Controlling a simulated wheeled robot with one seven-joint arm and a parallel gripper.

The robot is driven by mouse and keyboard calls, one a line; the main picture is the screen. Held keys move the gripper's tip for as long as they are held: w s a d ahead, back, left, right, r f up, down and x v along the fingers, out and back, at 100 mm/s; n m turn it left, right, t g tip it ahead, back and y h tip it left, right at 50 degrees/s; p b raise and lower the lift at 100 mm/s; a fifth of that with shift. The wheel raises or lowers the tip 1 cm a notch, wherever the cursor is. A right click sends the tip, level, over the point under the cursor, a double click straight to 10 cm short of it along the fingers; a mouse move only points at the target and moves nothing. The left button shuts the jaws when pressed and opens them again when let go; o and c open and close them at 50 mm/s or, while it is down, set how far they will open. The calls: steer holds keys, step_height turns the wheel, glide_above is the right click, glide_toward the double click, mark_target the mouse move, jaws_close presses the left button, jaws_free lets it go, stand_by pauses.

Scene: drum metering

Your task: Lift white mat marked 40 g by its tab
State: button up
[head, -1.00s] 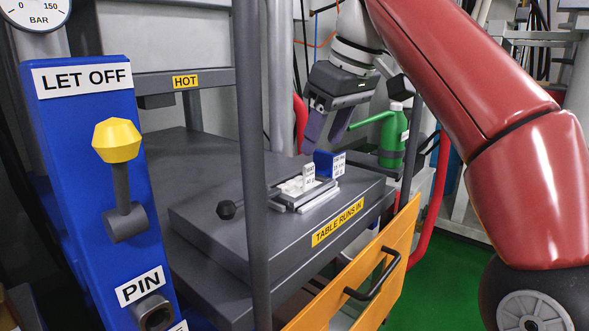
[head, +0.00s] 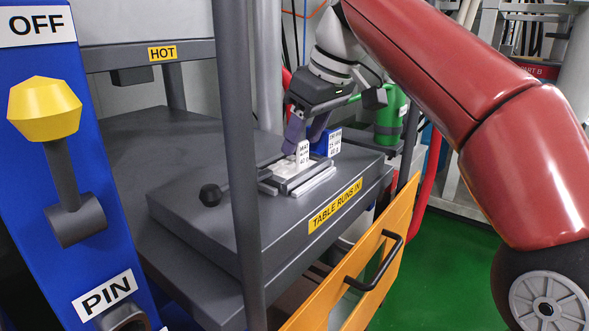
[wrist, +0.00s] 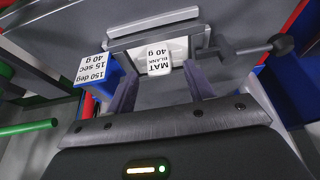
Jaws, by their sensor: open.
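The white mat (head: 284,167) lies in a grey metal frame (head: 270,187) on the dark table. Its upright white tab (head: 303,153), marked MAT BLANK 40 g, also shows in the wrist view (wrist: 159,55). My gripper (head: 305,138) is open just above and behind the tab in the head view. In the wrist view, my gripper (wrist: 161,72) has one purple finger to each side of the tab, with gaps between. The tab looks free of both fingers. Whether the fingertips reach level with it, I cannot tell.
A blue block (head: 326,142) with a white label stands close beside the tab. A handle with a black knob (head: 210,195) sticks out from the frame. A grey post (head: 238,150) crosses the head view. An orange drawer front (head: 350,270) stands below the table edge.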

steer(key=shift+w+f, duration=0.1)
steer(key=shift+f, duration=0.15)
jaws_close()
steer(key=shift+a+r, duration=0.1)
steer(key=shift+r, duration=0.05)
